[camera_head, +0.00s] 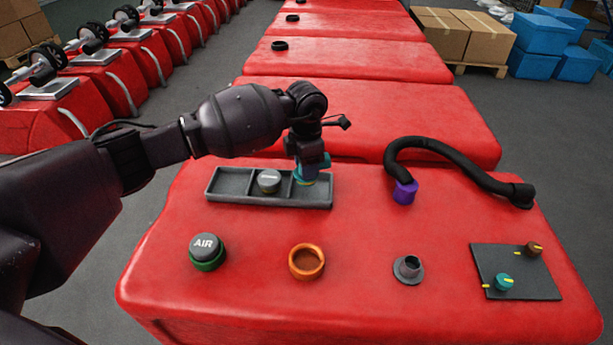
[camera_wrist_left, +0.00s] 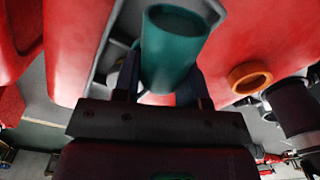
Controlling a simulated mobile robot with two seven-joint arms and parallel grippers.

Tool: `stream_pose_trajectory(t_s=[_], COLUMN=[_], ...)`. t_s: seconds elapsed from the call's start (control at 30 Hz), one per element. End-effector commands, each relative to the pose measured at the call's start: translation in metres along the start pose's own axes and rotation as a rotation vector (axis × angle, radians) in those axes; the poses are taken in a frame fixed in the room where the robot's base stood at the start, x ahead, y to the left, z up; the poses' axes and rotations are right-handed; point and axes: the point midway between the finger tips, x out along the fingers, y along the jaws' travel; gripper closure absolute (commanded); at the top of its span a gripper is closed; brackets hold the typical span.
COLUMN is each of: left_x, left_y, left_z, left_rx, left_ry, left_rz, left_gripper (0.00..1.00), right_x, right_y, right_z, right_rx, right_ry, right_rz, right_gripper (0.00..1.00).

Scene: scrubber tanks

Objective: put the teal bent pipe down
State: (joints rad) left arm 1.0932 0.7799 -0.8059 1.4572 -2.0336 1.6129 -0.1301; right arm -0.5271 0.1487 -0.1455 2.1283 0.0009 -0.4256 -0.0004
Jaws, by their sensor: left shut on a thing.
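My left gripper (camera_head: 311,166) is shut on the teal bent pipe (camera_head: 304,179), at the right end of the grey divided tray (camera_head: 231,184). In the left wrist view, the teal pipe (camera_wrist_left: 172,48) sits between the two fingers of the gripper (camera_wrist_left: 160,82), its round open end facing up the picture. In the head view, the gripper hides most of the pipe. I cannot tell whether the pipe touches the tray floor. The tray's left compartment is empty, and a grey round cap (camera_head: 269,180) lies in the middle one. My right gripper is not in view.
On the red tank top (camera_head: 350,270) are a grey AIR cap (camera_head: 206,246) on a green ring, an orange ring (camera_head: 306,262), a grey flanged port (camera_head: 408,268) and a panel with two knobs (camera_head: 516,285). A black hose (camera_head: 450,152) with a purple end (camera_head: 404,192) lies right.

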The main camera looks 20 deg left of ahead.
Motion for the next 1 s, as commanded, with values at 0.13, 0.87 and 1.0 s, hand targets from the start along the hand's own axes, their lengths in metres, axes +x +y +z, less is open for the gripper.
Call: stream_pose_trajectory(t_s=[0.13, 0.87, 1.0], left_x=[0.031, 0.041, 0.041], left_y=[-0.001, 0.0, 0.0], left_z=[0.0, 0.0, 0.0], left_rx=[0.0, 0.0, 0.0], left_ry=[0.004, 0.001, 0.001], left_rz=[-0.007, -0.001, -0.001], left_gripper=[1.0, 0.35, 0.35], right_x=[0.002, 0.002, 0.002], right_y=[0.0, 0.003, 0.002], right_z=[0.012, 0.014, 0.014], right_rx=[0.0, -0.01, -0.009], right_ry=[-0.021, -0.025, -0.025], right_rz=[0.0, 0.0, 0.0], right_gripper=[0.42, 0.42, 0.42])
